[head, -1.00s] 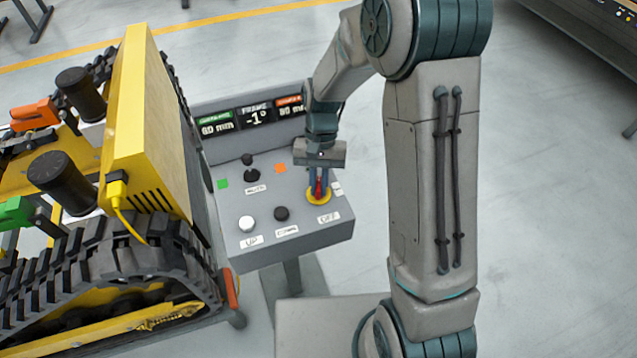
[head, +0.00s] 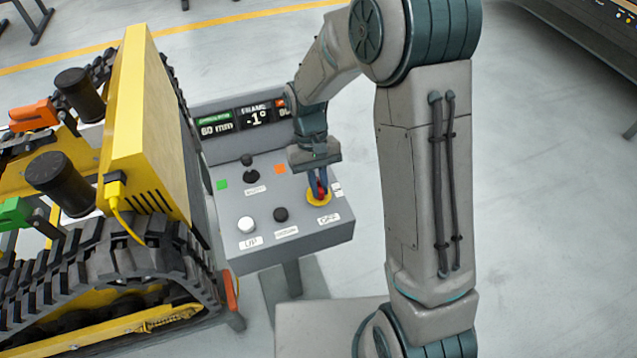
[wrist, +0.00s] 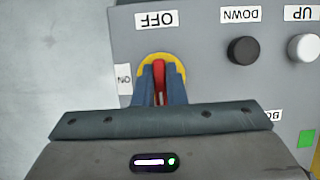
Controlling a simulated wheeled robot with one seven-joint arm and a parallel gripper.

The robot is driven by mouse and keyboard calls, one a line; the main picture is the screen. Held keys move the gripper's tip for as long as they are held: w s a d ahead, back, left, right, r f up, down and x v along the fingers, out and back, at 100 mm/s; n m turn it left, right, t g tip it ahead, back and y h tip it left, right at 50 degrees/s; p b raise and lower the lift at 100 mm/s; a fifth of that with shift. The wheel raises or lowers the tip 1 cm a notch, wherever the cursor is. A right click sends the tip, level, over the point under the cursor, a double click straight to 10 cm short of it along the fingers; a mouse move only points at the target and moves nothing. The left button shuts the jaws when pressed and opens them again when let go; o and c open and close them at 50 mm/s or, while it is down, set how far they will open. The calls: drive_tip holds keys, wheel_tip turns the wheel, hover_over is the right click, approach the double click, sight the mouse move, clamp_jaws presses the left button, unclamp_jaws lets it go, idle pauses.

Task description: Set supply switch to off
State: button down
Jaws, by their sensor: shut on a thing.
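The supply switch is a red handle (wrist: 160,74) on a round yellow plate (head: 321,203) at the right of the grey control panel. An OFF label (wrist: 157,19) sits on one side of the plate, at the panel's front edge, and an ON label (wrist: 124,79) sits at another side. My gripper (head: 318,190) reaches down to the switch, and its blue fingers are shut on the red handle, one on each side. In the wrist view the handle points toward the OFF label. The fingers hide part of the handle and plate.
The panel (head: 245,215) also holds a black joystick (head: 250,171), a white UP button (head: 247,224) and a black DOWN button (head: 281,214). A display (head: 255,117) reads -1° and is partly covered by my arm. A yellow tracked carrier (head: 130,125) stands close at the left. Open floor lies right.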

drive_tip(key=c, duration=1.5)
unclamp_jaws()
drive_tip(key=b+v, duration=0.1)
drive_tip(key=v, duration=1.3)
drive_tip(key=s+d+r+m+t, duration=0.1)
drive_tip(key=s+d+t, duration=0.1)
drive_tip(key=s+d, duration=0.2)
drive_tip(key=s+d+r+m+t, duration=0.1)
drive_tip(key=s+d+t, duration=0.2)
drive_tip(key=s+d, duration=0.2)
drive_tip(key=s+d+r+m+t+y, duration=0.1)
drive_tip(key=s+d, duration=0.3)
drive_tip(key=s, duration=0.5)
drive_tip(key=shift+d+r+t, duration=0.15)
drive_tip(key=shift+t, duration=0.65)
